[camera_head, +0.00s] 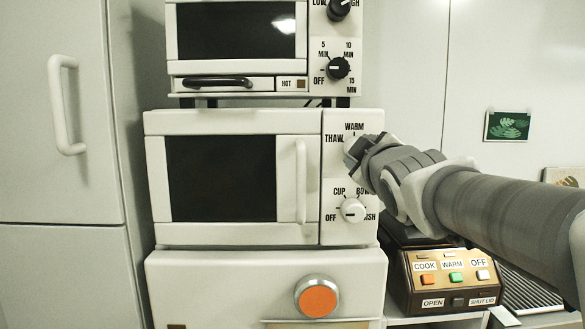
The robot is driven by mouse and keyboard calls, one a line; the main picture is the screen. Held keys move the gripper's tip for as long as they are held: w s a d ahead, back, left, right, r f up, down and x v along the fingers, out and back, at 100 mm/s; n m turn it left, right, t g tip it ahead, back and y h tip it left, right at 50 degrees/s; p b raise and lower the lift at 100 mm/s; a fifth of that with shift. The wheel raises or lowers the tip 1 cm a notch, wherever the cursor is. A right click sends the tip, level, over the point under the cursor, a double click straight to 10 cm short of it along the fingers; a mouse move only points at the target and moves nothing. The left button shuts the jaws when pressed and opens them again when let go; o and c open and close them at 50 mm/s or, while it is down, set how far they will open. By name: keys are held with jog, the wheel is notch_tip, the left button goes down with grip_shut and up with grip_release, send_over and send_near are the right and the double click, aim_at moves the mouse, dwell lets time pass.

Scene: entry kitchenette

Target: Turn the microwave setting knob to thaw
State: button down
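The white microwave (232,122) stands in the middle of the stack, its door closed, with a dark window and a vertical handle. Its control panel (333,228) is on the right side. The labels "WARM" and "THAW" (335,139) show at the top of the panel, with a tick mark under "WARM". The setting knob beside these labels is hidden behind my gripper (357,152). My gripper is right in front of the upper panel; I cannot tell if it touches the knob. Its fingers are too obscured to show open or shut. A lower white knob (353,210) has "OFF", "CUP" and "BOWL" labels.
A toaster oven (243,83) with black knobs stands above. Below is a white appliance with an orange round knob (317,297). At the lower right is a cooker (441,268) with several buttons, under my arm. A fridge (62,180) stands left.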

jog(key=n+b, duration=0.3)
jog(key=n, duration=0.7)
jog(key=shift+n, duration=0.4)
dwell(0.4)
jog(key=shift+c, duration=1.5)
grip_release()
